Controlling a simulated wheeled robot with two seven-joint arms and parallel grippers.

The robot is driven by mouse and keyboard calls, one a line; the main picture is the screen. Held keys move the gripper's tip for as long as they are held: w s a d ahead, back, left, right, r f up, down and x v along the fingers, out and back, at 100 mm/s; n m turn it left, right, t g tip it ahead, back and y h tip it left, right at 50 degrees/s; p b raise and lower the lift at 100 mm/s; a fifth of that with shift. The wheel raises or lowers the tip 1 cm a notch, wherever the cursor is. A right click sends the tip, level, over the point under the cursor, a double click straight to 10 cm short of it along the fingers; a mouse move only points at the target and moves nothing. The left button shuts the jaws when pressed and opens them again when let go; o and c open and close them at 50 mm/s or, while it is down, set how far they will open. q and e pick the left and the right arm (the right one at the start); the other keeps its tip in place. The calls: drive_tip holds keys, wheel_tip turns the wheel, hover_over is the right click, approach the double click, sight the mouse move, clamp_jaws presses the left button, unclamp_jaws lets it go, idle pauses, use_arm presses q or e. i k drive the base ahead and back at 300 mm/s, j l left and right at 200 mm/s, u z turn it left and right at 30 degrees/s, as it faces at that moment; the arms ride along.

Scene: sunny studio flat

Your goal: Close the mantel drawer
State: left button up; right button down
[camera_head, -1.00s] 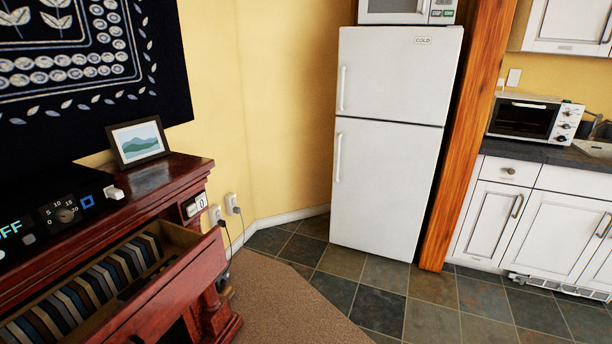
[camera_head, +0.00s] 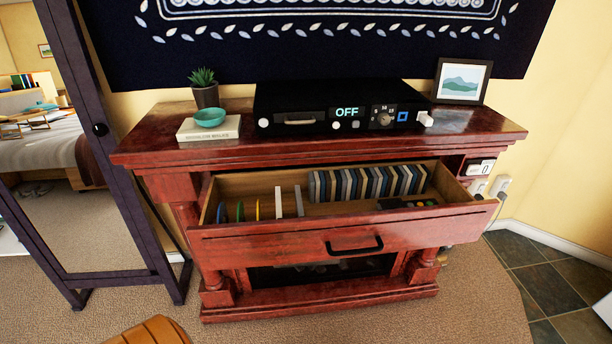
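The mantel drawer (camera_head: 260,241) is pulled out of the dark red mantel (camera_head: 476,134) and stands open toward me. Its front carries a black bar handle (camera_head: 354,246) near the middle. Neither of my grippers shows in the head view.
On the mantel top are a black device reading OFF (camera_head: 290,107), a book (camera_head: 208,128) with a teal bowl, a small plant and a picture frame (camera_head: 462,81). A dark-framed mirror (camera_head: 78,140) stands left. An orange-brown rounded thing (camera_head: 150,331) is at the bottom.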

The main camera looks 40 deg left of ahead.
sight(342, 220)
drive_tip(key=u, duration=0.95)
